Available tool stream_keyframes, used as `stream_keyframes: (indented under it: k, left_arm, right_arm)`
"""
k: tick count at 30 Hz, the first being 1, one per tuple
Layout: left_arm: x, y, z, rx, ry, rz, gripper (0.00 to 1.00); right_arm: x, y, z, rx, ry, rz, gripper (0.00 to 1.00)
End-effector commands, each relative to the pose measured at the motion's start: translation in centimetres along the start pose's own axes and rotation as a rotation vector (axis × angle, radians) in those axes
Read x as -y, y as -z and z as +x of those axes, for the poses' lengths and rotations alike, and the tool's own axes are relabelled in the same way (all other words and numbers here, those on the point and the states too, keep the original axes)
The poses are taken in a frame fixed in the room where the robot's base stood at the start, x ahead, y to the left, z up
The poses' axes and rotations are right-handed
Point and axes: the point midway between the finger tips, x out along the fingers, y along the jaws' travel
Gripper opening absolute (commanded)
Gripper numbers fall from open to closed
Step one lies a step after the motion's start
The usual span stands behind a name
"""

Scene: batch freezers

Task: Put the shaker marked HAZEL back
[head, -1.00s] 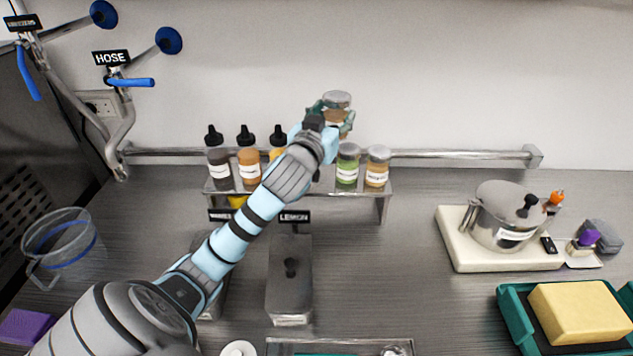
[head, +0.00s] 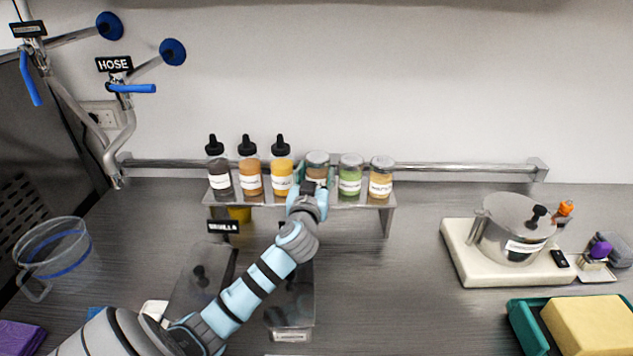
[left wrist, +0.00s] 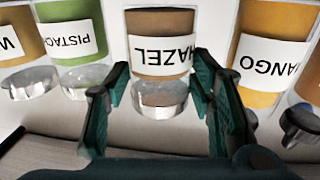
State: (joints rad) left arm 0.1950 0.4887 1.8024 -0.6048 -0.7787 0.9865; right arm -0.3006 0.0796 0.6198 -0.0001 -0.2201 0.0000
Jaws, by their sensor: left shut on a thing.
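The HAZEL shaker (left wrist: 160,50), brown with a white label and a clear lid, is between the fingers of my left gripper (left wrist: 165,95) in the left wrist view, where it appears upside down. In the head view my left gripper (head: 312,180) is shut on this shaker (head: 317,160) at the steel rack (head: 388,207). The shaker is in the row between the yellow bottle and the green shaker. The gripper hides its lower part, so I cannot tell whether it touches the shelf. My right gripper is not in view.
A green PISTACHIO shaker (head: 350,177) and a tan shaker (head: 381,180) stand to the right. The yellow MANGO bottle (head: 281,172) stands close on the left, beside other dropper bottles. Lidded steel containers (head: 198,285) sit below. A pot (head: 515,235) stands far right.

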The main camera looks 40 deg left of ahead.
Motion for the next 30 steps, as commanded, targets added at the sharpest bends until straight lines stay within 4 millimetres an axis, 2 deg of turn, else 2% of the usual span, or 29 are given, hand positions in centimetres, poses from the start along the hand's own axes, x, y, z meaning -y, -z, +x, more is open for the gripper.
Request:
stream_keyframes:
  k: [2,9,10,13,23,26,30]
  left_arm:
    - [0.0,-0.9,0.0,0.0,-0.001,0.002,0.2]
    - [0.0,-0.9,0.0,-0.001,-0.001,0.001,0.2]
    - [0.0,-0.9,0.0,0.0,-0.001,0.001,0.54]
    - [0.0,-0.9,0.0,0.0,-0.001,0.001,0.69]
    - [0.0,-0.8,-0.2,0.0,-0.001,0.001,0.69]
    - [0.0,-0.7,-1.7,0.002,-0.003,0.001,0.69]
    - [0.0,-0.7,-4.9,0.002,-0.002,0.001,0.69]
  right_arm:
    - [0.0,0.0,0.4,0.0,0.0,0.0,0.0]
    - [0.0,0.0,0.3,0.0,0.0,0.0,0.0]
    - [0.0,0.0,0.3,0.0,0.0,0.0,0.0]
    - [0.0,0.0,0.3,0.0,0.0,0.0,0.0]
    - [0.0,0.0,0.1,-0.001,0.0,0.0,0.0]
    - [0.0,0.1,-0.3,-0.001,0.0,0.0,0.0]
    - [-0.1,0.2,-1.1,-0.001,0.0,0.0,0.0]
